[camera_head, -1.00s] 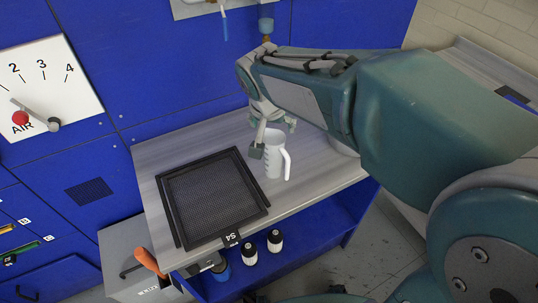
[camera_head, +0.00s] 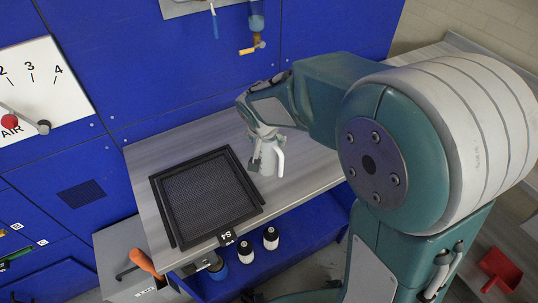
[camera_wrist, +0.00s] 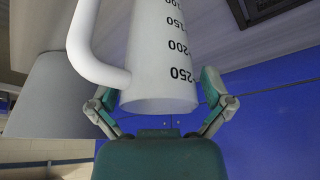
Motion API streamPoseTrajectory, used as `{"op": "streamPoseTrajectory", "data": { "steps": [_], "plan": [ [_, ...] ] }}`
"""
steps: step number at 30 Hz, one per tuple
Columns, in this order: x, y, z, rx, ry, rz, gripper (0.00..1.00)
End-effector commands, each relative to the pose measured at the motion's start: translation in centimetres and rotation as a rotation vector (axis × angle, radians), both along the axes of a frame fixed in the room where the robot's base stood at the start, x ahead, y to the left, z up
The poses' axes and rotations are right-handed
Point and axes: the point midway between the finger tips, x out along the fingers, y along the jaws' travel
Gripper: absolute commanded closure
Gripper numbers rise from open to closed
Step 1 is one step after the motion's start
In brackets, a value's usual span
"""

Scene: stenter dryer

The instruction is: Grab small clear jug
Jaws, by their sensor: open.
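The small clear jug (camera_head: 269,160) stands on the grey bench top, right of the black mesh tray. It looks whitish and translucent, with its handle on the right. In the wrist view the jug (camera_wrist: 158,60) shows large, with black volume marks and its handle at the left. My gripper (camera_wrist: 160,98) is open, with one finger on each side of the jug. In the head view my gripper (camera_head: 262,150) is at the jug and partly covers it. I cannot tell whether the fingers touch it.
The black mesh tray (camera_head: 158,205) lies left of the jug on the bench (camera_head: 150,150). Blue panels (camera_head: 100,110) stand behind. Bottles (camera_head: 271,238) are on the blue shelf below. A yellow-handled tap (camera_head: 252,48) hangs above the bench. A red dustpan (camera_head: 499,268) is at the lower right.

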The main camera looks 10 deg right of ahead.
Motion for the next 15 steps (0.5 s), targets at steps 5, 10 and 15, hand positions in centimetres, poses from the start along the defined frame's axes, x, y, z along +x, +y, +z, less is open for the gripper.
{"op": "streamPoseTrajectory", "data": {
  "steps": [5, 10, 15],
  "plan": [
    [-0.01, -0.01, 0.04, 0.000, 0.000, 0.000, 0.18],
    [-0.02, -0.01, 0.04, 0.000, 0.000, 0.000, 0.59],
    [-0.04, -0.01, 0.01, -0.001, 0.001, 0.000, 0.60]
  ]
}}
